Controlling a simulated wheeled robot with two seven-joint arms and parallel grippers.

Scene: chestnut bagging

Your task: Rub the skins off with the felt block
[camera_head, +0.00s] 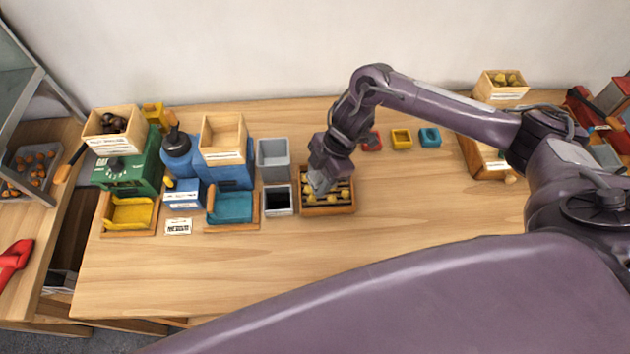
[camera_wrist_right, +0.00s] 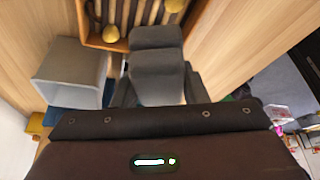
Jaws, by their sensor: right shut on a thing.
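The slatted wooden tray (camera_head: 328,211) stands near the middle of the table with several pale yellow chestnuts (camera_head: 309,189) on its slats. My right gripper (camera_head: 321,174) points down over the left part of the tray. It is shut on the grey felt block (camera_head: 318,185), which is low over the tray among the chestnuts. In the right wrist view the felt block (camera_wrist_right: 156,38) shows beyond the fingers, beside the tray's slats and two chestnuts (camera_wrist_right: 111,33). I cannot tell whether the block touches a chestnut. My left gripper is not in view.
A grey bin (camera_head: 273,157) and a dark-mouthed box (camera_head: 279,201) stand just left of the tray. Blue and green machines (camera_head: 127,172) with wooden hoppers stand farther left. Small red, yellow (camera_head: 401,138) and blue containers sit behind right. The table's front is clear.

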